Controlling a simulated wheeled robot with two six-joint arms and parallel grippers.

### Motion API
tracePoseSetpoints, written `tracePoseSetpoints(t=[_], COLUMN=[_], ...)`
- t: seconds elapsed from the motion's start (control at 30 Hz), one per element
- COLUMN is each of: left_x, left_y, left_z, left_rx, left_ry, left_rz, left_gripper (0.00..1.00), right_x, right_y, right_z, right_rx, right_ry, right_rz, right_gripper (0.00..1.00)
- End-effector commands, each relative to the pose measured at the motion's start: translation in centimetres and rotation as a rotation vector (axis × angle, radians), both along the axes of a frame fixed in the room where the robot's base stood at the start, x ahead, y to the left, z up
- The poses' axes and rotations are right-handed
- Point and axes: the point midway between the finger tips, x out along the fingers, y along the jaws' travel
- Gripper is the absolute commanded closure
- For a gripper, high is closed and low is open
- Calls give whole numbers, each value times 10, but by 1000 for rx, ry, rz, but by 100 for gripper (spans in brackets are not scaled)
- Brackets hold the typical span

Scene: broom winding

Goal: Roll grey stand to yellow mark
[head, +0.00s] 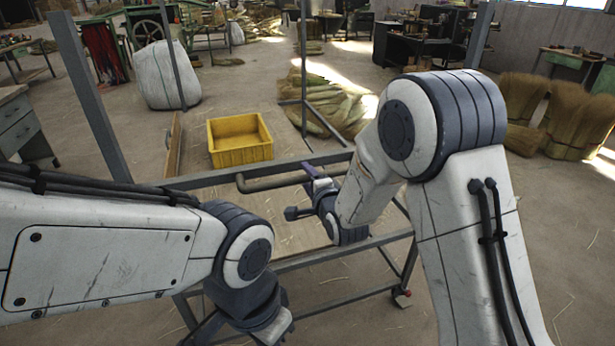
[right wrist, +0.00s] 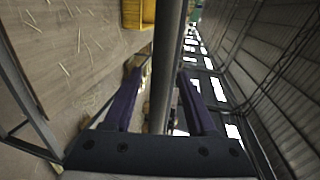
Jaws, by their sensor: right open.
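The grey stand (head: 335,253) is a tubular metal frame with tall posts and a wooden lower deck, standing right in front of me. A bent grey handle bar (head: 270,184) runs across its near side. My right gripper (head: 303,190) is open at the handle bar. In the right wrist view the bar (right wrist: 168,60) runs between the two purple fingers of the gripper (right wrist: 160,88), and I cannot tell if they touch it. My left arm reaches in from the left, but its gripper fingers are out of sight. No yellow floor mark shows.
A yellow crate (head: 240,140) sits on the stand's deck. A white sack (head: 167,75) is on the floor beyond it at left. Straw heaps (head: 325,100) lie behind the stand, and broom bundles (head: 580,125) stand at right. Open floor lies to the right of the stand.

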Motion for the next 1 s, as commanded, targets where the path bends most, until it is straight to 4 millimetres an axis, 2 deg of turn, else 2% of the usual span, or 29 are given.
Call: tracePoseSetpoints(t=[0.27, 0.37, 0.4, 0.43, 1.0], left_x=[0, 0, 0, 0, 0], left_y=[0, 0, 0, 0, 0], left_z=[0, 0, 0, 0, 0], left_rx=[0, 0, 0, 0, 0], left_ry=[0, 0, 0, 0, 0], left_rz=[0, 0, 0, 0, 0], left_gripper=[100, 100, 100, 100, 100], right_x=[2, 2, 2, 2, 1], right_y=[1, 1, 1, 1, 1], right_z=[0, 0, 0, 0, -1], right_rx=[0, 0, 0, 0, 0], right_ry=[-1, 0, 0, 0, 0], right_rz=[0, 0, 0, 0, 0], right_gripper=[43, 77, 93, 100, 100])
